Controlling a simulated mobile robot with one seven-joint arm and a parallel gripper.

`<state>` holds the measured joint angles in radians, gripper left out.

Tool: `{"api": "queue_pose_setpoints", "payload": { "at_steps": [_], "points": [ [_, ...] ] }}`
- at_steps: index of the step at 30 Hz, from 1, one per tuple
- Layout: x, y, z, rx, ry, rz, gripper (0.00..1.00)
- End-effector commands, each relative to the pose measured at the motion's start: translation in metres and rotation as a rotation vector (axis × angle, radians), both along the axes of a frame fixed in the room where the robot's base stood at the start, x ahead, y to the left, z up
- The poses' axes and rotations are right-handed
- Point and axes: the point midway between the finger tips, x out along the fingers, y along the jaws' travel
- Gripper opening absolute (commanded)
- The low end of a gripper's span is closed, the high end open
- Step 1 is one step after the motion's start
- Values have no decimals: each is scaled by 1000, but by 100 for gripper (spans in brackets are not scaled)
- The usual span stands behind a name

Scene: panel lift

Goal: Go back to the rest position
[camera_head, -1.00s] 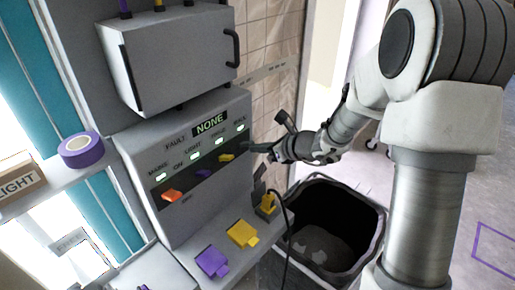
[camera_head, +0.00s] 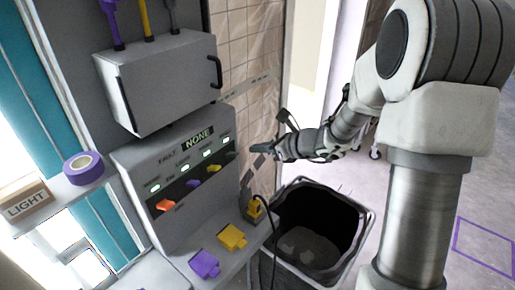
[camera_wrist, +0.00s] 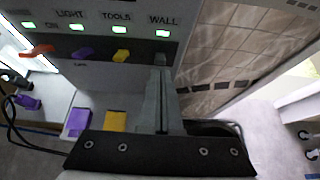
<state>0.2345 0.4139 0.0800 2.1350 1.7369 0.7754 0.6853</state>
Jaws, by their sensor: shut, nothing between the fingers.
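My gripper (camera_head: 262,152) is shut and empty, at the right side of the grey panel (camera_head: 150,159) and apart from it in the head view. In the wrist view its closed fingers (camera_wrist: 161,98) point at the panel below the WALL label. The panel has a NONE display (camera_head: 198,138) and several green lights. Below the lights are an orange switch (camera_head: 166,205), a purple switch (camera_head: 193,184) and a yellow switch (camera_head: 214,169). The switch under WALL is dark and partly hidden by my fingers in the wrist view.
A black bin (camera_head: 359,250) stands below my arm. A yellow block (camera_head: 232,237) and a purple block (camera_head: 205,264) lie on the ledge. A yellow plug with a black cable (camera_head: 254,209) is beside the bin.

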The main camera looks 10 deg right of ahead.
Motion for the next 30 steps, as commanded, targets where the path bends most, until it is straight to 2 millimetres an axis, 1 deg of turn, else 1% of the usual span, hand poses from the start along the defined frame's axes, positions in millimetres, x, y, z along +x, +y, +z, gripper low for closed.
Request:
{"api": "queue_pose_setpoints", "payload": {
  "at_steps": [11, 14, 16, 17, 20, 24, 28, 30],
  "points": [
    [0, 0, 0, -1, -1, 2, 0],
    [-6, 4, 6, -29, -24, 38, 0],
    [-16, 10, 14, -79, -61, 102, 0],
    [-22, 13, 18, -108, -83, 140, 0],
    [-50, 25, 34, -233, -174, 297, 0],
    [-95, 35, 52, -439, -310, 540, 0],
    [-137, 35, 61, -633, -428, 757, 0],
    [-159, 31, 64, -741, -485, 871, 0]
  ]
}}
